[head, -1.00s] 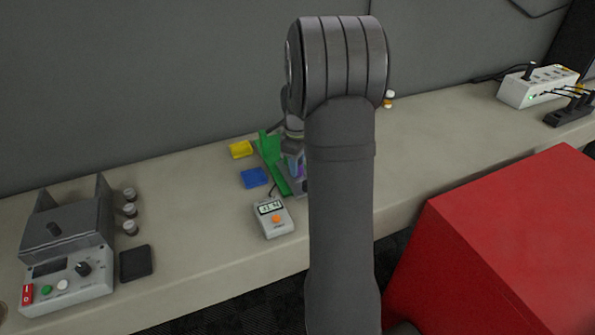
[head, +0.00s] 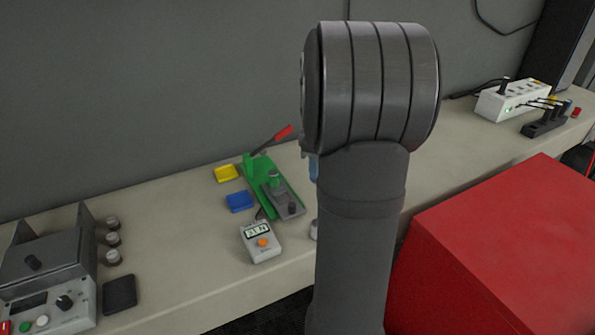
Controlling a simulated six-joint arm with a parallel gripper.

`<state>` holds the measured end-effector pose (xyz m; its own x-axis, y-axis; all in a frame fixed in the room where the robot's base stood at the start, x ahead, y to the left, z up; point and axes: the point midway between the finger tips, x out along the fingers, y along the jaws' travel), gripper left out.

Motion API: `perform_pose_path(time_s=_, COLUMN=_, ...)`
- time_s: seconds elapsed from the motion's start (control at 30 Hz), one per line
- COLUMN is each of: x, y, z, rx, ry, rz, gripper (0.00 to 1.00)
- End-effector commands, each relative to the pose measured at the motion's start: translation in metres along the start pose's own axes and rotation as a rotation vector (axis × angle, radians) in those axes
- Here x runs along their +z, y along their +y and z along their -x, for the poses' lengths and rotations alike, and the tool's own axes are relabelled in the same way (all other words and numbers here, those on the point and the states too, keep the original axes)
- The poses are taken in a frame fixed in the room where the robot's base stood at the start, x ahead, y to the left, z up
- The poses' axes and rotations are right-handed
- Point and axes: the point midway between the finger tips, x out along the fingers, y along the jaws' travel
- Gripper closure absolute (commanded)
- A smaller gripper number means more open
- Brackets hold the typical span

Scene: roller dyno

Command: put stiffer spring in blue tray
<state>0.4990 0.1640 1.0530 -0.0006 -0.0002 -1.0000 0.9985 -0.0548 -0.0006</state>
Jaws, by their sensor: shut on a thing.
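The blue tray (head: 239,202) lies on the bench, with no spring visible in it. To its right is a green-based lever fixture (head: 275,185) with a red handle (head: 284,133). A gauge (head: 261,242) with a lit display and orange button sits in front; I cannot read its digits surely. My gripper is mostly hidden behind my arm; only a bluish sliver (head: 313,168) shows at the arm's left edge, right of the fixture. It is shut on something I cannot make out. I cannot pick out either spring.
A yellow tray (head: 227,173) lies behind the blue one. At left stand a grey control box (head: 45,270), several small knobs or weights (head: 113,240) and a black pad (head: 120,293). A small pale object (head: 313,230) is partly hidden by my arm. A red cabinet (head: 510,240) stands at right.

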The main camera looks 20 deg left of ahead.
Motion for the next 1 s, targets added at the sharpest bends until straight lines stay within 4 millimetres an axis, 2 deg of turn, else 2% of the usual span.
perform_pose_path(time_s=0.07, x=0.009, y=0.000, z=0.006, rx=0.002, ry=0.001, rz=-0.001, gripper=0.94)
perform_pose_path(time_s=0.17, x=0.006, y=0.000, z=0.008, rx=0.001, ry=0.001, rz=-0.001, gripper=0.94)
perform_pose_path(time_s=0.27, x=-0.014, y=-0.002, z=0.006, rx=0.000, ry=0.000, rz=-0.007, gripper=0.94)
perform_pose_path(time_s=0.5, x=-0.082, y=-0.013, z=-0.005, rx=0.000, ry=0.000, rz=-0.037, gripper=0.94)
perform_pose_path(time_s=0.77, x=-0.121, y=-0.023, z=-0.016, rx=-0.001, ry=-0.001, rz=-0.054, gripper=0.94)
perform_pose_path(time_s=1.0, x=-0.172, y=-0.034, z=-0.048, rx=-0.002, ry=-0.002, rz=-0.052, gripper=0.94)
